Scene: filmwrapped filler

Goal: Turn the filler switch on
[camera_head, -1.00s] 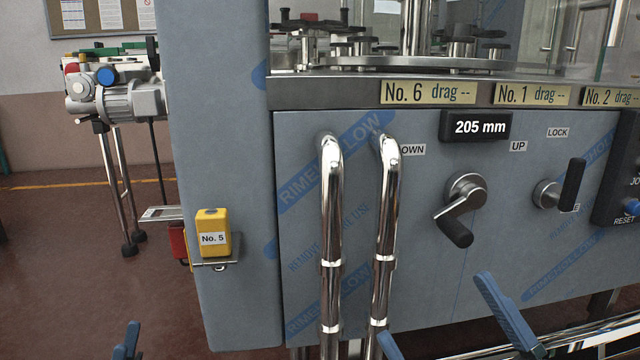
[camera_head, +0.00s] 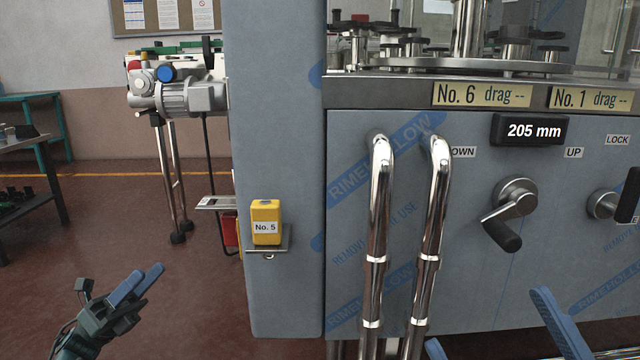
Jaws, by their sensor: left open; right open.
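The filler machine's grey front panel (camera_head: 470,270) fills the right half of the head view. No part is clearly marked as the filler switch. A yellow box labelled No. 5 (camera_head: 266,222) sits on a small bracket on the grey column, with a red part (camera_head: 230,230) partly hidden behind it. My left gripper (camera_head: 150,269) is open and empty, low at the left, apart from the column and the yellow box. My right gripper (camera_head: 486,331) is open at the bottom edge, below the crank handle; its lower part is out of frame.
Two chrome pipes (camera_head: 378,250) stand in front of the panel. A crank handle (camera_head: 508,215) and a lock lever (camera_head: 610,206) stick out at the right. A motor on a stand (camera_head: 180,95) is behind the column. The red floor (camera_head: 110,225) at left is open.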

